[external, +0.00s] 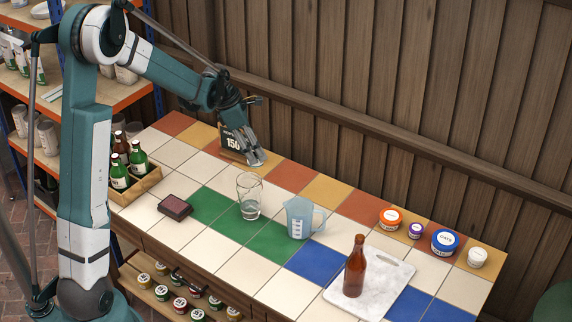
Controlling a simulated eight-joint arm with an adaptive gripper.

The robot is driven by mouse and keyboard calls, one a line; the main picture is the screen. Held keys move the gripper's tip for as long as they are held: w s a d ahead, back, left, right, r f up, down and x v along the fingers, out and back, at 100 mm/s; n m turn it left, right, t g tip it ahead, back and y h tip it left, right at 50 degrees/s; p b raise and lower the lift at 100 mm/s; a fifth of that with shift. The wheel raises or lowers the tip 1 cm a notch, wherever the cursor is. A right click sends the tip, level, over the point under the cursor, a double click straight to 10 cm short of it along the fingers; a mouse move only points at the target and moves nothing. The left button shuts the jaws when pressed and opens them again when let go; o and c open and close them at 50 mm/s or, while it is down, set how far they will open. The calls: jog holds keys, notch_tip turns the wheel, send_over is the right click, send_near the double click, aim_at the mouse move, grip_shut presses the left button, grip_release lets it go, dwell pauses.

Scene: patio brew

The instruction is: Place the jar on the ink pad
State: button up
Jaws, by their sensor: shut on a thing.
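My gripper (253,153) is low over the back left of the tiled table and is shut. The thing between its fingers is largely hidden; a black item marked "150" (232,141) is right at the fingers and seems to be what they hold. A dark red, flat, box-like block, which looks like the ink pad (175,206), lies on the left front tiles with nothing on it. Small lidded jars stand at the back right: orange (390,218), purple (416,230), blue "OATS" (445,242) and white (477,257). Which jar is meant is unclear.
A clear glass (249,196) and a blue measuring jug (300,217) stand mid-table. A brown bottle (356,267) stands on a white board (389,272). A bottle crate (137,186) is at the left edge. A wooden wall is behind. Tiles around the red block are clear.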

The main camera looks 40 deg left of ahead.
jog(key=s+a+b, duration=0.2)
jog(key=s+a, duration=0.9)
jog(key=s, duration=0.1)
jog(key=n+b, duration=0.1)
send_over(174, 204)
jog(key=shift+d+r, duration=0.1)
jog(key=shift+r, duration=0.2)
notch_tip(174, 204, down, 6)
jog(key=b, duration=0.2)
jog(key=shift+f, duration=0.15)
jog(key=shift+f, duration=0.1)
jog(key=shift+f+b, duration=0.5)
jog(key=shift+f, duration=1.25)
jog(key=shift+f, duration=0.15)
jog(key=o, duration=0.9)
